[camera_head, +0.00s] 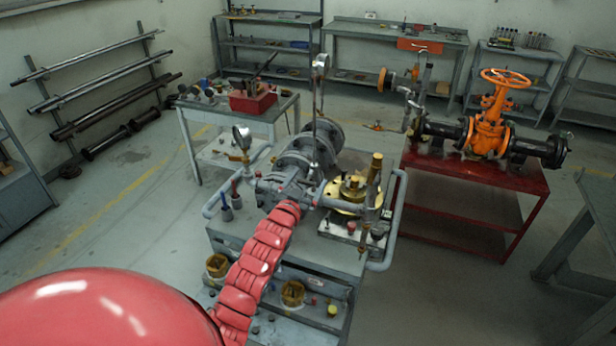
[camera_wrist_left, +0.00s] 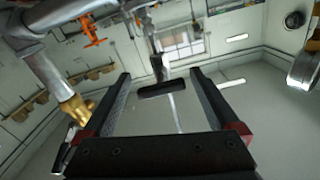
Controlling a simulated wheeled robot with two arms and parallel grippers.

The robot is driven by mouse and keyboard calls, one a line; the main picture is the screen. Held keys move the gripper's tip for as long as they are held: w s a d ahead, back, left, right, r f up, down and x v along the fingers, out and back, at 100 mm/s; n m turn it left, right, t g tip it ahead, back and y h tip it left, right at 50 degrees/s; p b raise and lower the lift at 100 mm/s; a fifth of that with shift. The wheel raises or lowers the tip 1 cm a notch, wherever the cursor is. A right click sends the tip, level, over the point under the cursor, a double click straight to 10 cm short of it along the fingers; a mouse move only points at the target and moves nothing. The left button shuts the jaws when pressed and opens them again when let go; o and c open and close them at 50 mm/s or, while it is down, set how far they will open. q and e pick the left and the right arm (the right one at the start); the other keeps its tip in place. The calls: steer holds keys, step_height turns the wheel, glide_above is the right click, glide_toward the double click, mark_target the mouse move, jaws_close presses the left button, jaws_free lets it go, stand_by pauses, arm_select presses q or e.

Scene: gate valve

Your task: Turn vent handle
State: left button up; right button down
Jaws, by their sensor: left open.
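My left gripper (camera_wrist_left: 160,80) is open in the left wrist view, its two black fingers wide apart. A small black bar on a thin stem, which looks like the vent handle (camera_wrist_left: 163,89), shows between the fingers. I see no finger touching it, and its depth is hard to judge. In the head view my red left arm reaches to the grey flanged valve (camera_head: 300,155) on the cart, and the left gripper (camera_head: 295,182) blends into the grey parts there. I cannot pick out the handle in that view. My right gripper is not in view.
A brass flanged fitting (camera_head: 352,188) and upright pipe stand just right of the gripper. A pressure gauge (camera_head: 241,137) stands to its left. The grey cart (camera_head: 330,262) has side rails. An orange valve (camera_head: 487,132) sits on a red table (camera_head: 475,172). Floor at left is open.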

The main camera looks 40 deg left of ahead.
arm_select(q)
steer(key=shift+w, duration=0.3)
steer(key=shift+c, duration=0.2)
steer(key=c, duration=1.3)
steer(key=shift+a, duration=0.1)
